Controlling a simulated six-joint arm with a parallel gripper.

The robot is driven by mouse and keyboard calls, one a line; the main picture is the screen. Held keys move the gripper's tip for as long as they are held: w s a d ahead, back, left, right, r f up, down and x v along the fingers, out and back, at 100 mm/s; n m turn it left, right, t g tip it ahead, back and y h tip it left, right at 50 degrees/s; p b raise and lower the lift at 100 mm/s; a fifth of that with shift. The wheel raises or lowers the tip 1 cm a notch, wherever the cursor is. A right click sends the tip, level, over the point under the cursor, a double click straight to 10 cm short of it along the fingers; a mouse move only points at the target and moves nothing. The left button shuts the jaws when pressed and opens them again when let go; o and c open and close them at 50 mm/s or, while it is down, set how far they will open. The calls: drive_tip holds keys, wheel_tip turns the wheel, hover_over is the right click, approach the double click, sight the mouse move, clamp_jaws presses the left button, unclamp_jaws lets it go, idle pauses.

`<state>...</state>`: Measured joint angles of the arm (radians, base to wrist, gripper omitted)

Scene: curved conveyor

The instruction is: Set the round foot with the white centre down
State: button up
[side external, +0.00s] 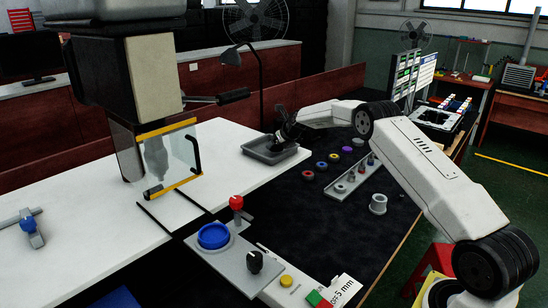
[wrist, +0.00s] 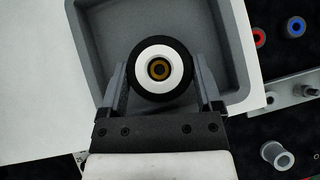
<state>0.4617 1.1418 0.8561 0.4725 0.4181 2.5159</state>
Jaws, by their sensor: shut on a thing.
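The round foot (wrist: 181,67) is a black disc with a white ring in its middle and a brass-coloured centre. In the wrist view it sits between the two fingers of my gripper (wrist: 160,80), which is shut on it. In the side view my gripper (side external: 287,137) is over the grey tray (side external: 271,156), and the foot is too small and dark to make out there. The tray's walls (wrist: 83,50) surround the foot in the wrist view. I cannot tell whether the foot touches the tray floor.
Red (wrist: 258,37) and blue (wrist: 296,27) rings lie on the dark mat right of the tray. A grey fixture bar (side external: 352,181) with several small parts and a grey cylinder (side external: 378,204) stand there too. A white table surface (side external: 100,215) lies to the left.

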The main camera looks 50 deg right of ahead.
drive_tip(key=shift+f, duration=0.85)
drive_tip(key=shift+f, duration=0.1)
drive_tip(key=o, duration=1.2)
drive_tip(key=shift+s+r, duration=0.15)
drive_tip(key=shift+r, duration=0.05)
drive_tip(key=shift+s+a+r, duration=0.1)
drive_tip(key=shift+s+r, duration=0.35)
drive_tip(key=shift+r, duration=0.1)
drive_tip(key=shift+v, duration=5.15)
drive_tip(key=shift+a+f, duration=0.1)
